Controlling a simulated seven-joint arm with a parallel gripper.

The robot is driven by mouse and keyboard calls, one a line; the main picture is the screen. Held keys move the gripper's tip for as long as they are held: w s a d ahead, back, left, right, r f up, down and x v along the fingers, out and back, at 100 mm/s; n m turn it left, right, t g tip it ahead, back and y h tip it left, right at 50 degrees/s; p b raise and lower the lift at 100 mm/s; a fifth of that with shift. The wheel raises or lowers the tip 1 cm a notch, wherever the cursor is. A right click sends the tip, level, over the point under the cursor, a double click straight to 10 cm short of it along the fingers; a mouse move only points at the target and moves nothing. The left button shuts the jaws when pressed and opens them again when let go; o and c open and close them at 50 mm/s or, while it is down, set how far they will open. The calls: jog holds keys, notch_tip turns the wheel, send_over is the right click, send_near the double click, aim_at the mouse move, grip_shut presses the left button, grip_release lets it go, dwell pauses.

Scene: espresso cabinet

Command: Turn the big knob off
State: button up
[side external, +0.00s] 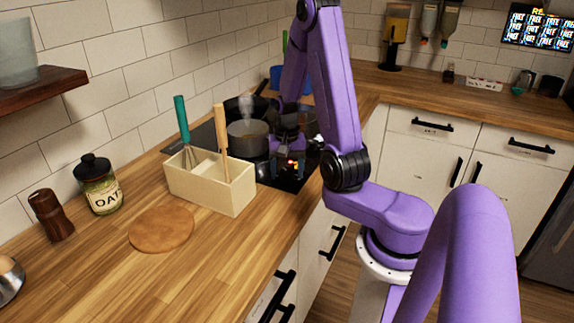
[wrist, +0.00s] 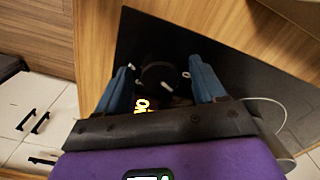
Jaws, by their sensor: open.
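The big knob (wrist: 158,75) is a round black dial with a small white mark, on the black cooktop (wrist: 232,72). In the wrist view it appears between the two blue fingers of my gripper (wrist: 160,65), with dark gaps on both sides. My gripper is open and points down at the cooktop's front part. I cannot tell whether the fingertips reach down around the knob. In the side view my gripper (side external: 287,168) is over the cooktop's front edge, and the knob is hidden.
A steaming pot (side external: 247,138) and a dark pan stand on the cooktop behind my gripper. A cream utensil box (side external: 212,187) with a whisk stands left of the cooktop. White drawers (side external: 322,240) lie below the counter edge.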

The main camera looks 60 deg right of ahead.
aim_at(286, 171)
notch_tip(286, 171, up, 18)
jog(key=shift+f, duration=0.25)
dwell(0.4)
notch_tip(286, 171, down, 18)
jog(key=m, duration=0.9)
jog(key=shift+a+r, duration=0.1)
jog(key=shift+r, duration=0.1)
dwell(0.4)
jog(key=c, duration=1.1)
